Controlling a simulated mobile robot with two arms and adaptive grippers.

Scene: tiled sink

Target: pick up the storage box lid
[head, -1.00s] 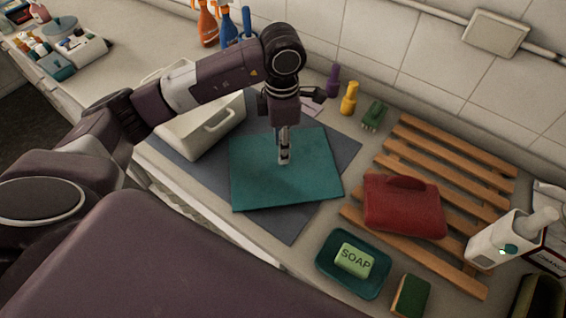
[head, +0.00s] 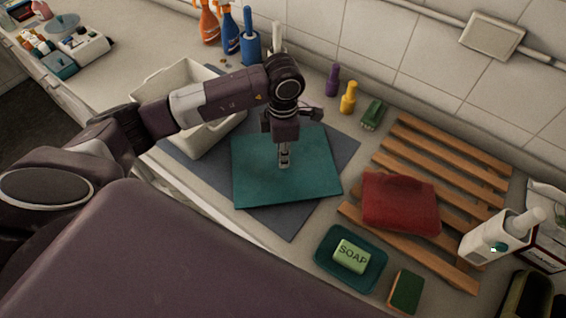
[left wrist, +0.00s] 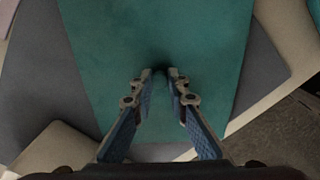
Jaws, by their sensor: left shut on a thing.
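The storage box lid is a flat teal square (head: 257,184) lying on a grey mat (head: 292,222) in the head view. It also fills the middle of the left wrist view (left wrist: 110,35). My left gripper (head: 284,164) points straight down at the middle of the lid. In the left wrist view its blue-padded fingers (left wrist: 161,78) are close together around a small dark teal knob at the lid's centre, partly hidden by the fingertips. The open white storage box (head: 160,86) stands behind and left of the lid, partly covered by my arm. My right gripper is not in view.
A red folded cloth (head: 400,203) lies on a wooden rack (head: 440,160) to the right. A soap dish (head: 330,270) and a sponge (head: 406,292) are near the front edge. Small bottles (head: 349,98), a green brush (head: 372,114) and spray bottles (head: 229,30) stand along the tiled wall.

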